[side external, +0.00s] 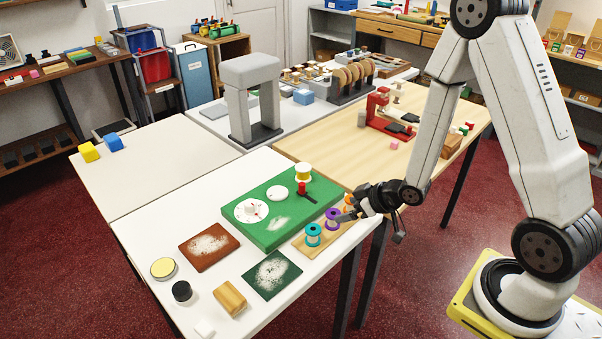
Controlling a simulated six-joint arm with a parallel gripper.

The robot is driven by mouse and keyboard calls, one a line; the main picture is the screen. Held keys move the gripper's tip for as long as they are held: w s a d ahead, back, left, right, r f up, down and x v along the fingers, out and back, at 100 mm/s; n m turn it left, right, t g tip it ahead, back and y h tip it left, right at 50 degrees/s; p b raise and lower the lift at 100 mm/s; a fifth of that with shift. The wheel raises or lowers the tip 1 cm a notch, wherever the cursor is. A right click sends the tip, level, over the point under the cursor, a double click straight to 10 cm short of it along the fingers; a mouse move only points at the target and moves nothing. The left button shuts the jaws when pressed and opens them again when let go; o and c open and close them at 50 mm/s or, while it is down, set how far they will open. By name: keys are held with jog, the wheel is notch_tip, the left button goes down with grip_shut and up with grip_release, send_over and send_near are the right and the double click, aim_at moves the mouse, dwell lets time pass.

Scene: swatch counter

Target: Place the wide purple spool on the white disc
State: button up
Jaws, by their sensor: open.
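The purple spool (333,218) stands upright on a small wooden board, between a teal spool (314,234) and an orange spool (349,200). A plain white disc (277,193) lies on the green board (265,234), with nothing on it. A larger white disc (242,213) with a small knob lies to its left. My gripper (347,214) is open, beside the spool row at its right end, close to the orange and purple spools. The arm comes in from the right. I cannot tell whether a finger touches a spool.
A yellow spool (303,172) and a red-and-black clamp (303,190) are on the green board's far side. Brown (209,247) and dark green (272,275) swatches lie nearer the front. A grey arch (250,95) stands behind.

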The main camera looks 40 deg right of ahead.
aim_at(333, 213)
jog(key=shift+w+f, duration=0.1)
jog(key=shift+f, duration=0.15)
jog(key=shift+x, duration=1.2)
jog(key=shift+a+f, duration=0.1)
jog(key=shift+x, duration=2.5)
grip_shut()
jog(key=shift+r, duration=0.3)
jog(key=shift+r, duration=4.8)
